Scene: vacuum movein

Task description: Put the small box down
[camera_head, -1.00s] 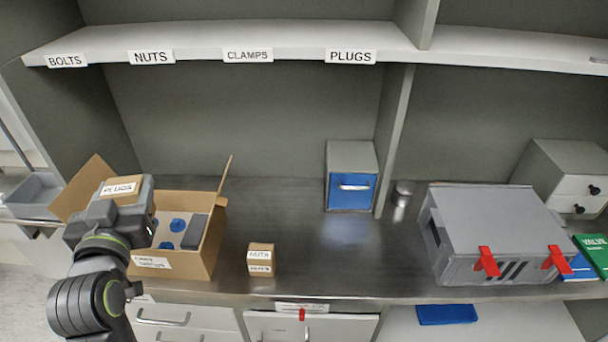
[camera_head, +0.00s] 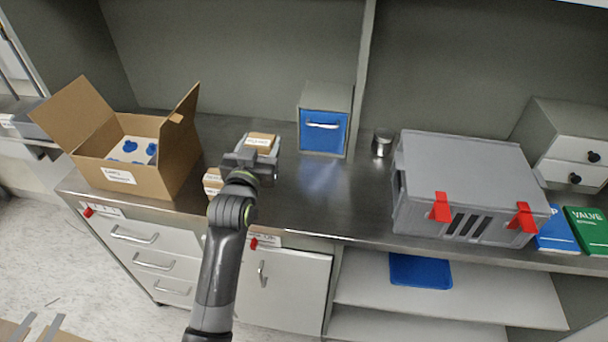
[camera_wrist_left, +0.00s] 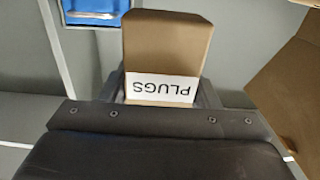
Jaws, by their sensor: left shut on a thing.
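My left gripper (camera_head: 252,152) is shut on a small brown box (camera_head: 261,141) over the metal worktop, right of the open carton. In the left wrist view the box (camera_wrist_left: 165,55) carries a white label reading PLUGS, upside down. I cannot tell whether its underside touches the worktop. A second small brown box (camera_head: 212,182) with a label stands on the worktop just left of my gripper, partly hidden by the arm. My right gripper is not in view.
The open cardboard carton (camera_head: 160,175) with blue-topped items stands at the left. A blue-fronted drawer unit (camera_head: 324,130) and a metal cylinder (camera_head: 382,143) stand behind. A grey case (camera_head: 465,175) with red latches is at right. Worktop (camera_head: 335,200) between is clear.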

